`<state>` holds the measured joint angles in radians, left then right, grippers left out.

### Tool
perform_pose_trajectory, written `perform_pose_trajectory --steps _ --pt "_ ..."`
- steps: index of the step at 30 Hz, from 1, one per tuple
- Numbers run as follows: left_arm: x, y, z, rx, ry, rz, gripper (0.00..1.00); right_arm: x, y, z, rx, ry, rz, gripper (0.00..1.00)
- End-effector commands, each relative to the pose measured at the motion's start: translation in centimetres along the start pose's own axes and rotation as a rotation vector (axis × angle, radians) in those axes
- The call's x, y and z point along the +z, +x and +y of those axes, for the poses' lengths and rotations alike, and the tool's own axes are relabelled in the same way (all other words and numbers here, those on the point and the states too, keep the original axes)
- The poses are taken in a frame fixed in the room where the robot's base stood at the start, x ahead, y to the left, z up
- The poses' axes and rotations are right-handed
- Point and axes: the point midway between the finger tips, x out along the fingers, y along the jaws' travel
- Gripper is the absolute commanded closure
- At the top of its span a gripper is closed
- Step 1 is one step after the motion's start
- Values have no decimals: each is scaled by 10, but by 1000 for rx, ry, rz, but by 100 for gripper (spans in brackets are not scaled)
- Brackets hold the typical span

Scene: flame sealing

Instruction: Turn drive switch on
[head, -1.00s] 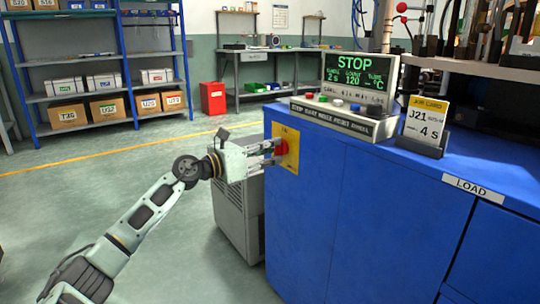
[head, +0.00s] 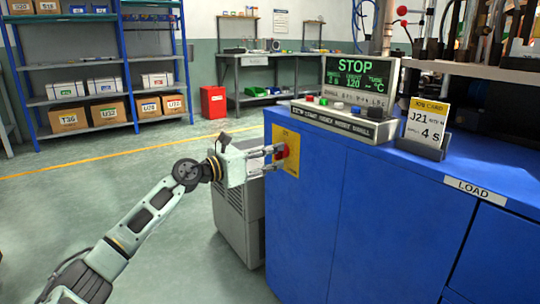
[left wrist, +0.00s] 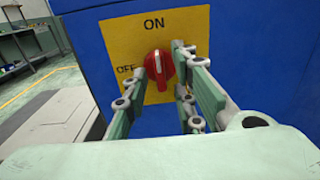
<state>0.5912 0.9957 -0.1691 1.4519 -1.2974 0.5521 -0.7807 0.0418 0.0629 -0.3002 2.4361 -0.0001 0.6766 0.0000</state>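The drive switch is a red rotary knob (left wrist: 158,66) on a yellow plate (left wrist: 113,38), marked ON above and OFF to the left. Its white mark stands nearly upright, towards ON. In the head view the knob (head: 283,150) is on the side of the blue cabinet. My left gripper (left wrist: 160,62) reaches the plate with a finger on each side of the knob. The fingers look apart, with some room around the knob's handle; whether one touches it is unclear. It also shows in the head view (head: 276,158). My right gripper is out of view.
The blue cabinet (head: 370,220) fills the right side. On it stand a control box with coloured buttons (head: 343,120), a display reading STOP (head: 358,76) and a job card (head: 426,122). A grey unit (head: 238,215) stands close below my left gripper.

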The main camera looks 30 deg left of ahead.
Motion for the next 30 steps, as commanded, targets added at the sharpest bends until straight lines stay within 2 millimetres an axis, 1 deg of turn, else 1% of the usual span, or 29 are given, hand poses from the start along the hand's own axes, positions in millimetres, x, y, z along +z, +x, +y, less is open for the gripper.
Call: perform_pose_trajectory --steps 9,13,30 --pt "1 -1 0 1 -1 -3 72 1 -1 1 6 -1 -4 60" --pt "1 -7 1 2 0 -2 72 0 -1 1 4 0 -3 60" --pt "-1 -75 0 1 -2 2 72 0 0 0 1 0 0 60"
